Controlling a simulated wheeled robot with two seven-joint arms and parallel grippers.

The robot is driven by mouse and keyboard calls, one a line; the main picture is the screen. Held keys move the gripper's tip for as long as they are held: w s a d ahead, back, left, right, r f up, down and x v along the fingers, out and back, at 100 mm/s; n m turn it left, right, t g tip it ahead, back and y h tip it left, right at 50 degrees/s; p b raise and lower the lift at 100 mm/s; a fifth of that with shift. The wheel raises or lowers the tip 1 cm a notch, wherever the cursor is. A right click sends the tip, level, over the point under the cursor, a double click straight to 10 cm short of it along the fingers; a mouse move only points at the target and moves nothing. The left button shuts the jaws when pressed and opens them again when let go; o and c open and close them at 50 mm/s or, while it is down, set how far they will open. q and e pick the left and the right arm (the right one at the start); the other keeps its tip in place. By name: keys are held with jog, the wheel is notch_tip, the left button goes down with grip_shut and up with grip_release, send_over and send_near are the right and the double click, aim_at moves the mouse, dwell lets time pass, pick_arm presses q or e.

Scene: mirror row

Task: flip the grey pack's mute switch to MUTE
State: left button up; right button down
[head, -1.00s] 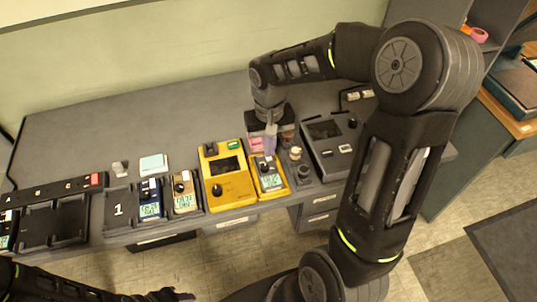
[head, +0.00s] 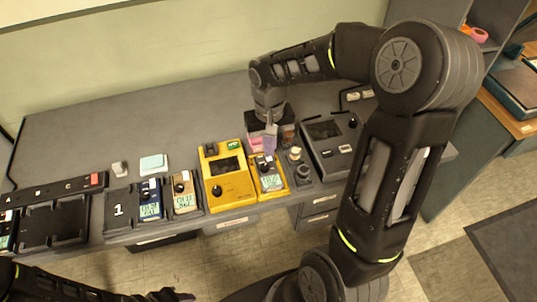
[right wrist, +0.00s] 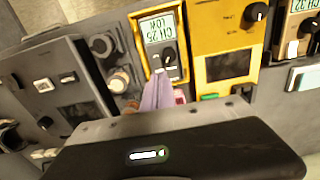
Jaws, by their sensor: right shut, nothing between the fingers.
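The grey pack (head: 269,181) sits in a narrow yellow cradle on the bench. In the right wrist view the pack (right wrist: 156,30) shows a lit display reading CH 25 LOW and a black knob. My right gripper (head: 269,152) is shut and empty, pointing down at the knob end of the pack. In the right wrist view its fingertips (right wrist: 165,80) overlap that end, just beyond the knob, and largely hide the mute switch area. I cannot tell the switch's position or whether the fingers touch it. My left gripper (head: 178,295) is at the bottom edge, its jaw state unclear.
A yellow unit (head: 230,187) stands left of the pack. A blue pack (head: 150,208) and a tan pack (head: 185,203) are farther left. A dark unit with a screen (head: 325,130) and small knobs (head: 295,153) stand on the right. The back left of the bench is clear.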

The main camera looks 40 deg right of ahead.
jog(key=shift+f+b, duration=0.75)
jog(key=shift+f, duration=0.2)
dwell(0.7)
jog(key=shift+r, duration=0.15)
jog(key=shift+r+p, duration=2.65)
jog(key=shift+r, duration=0.8)
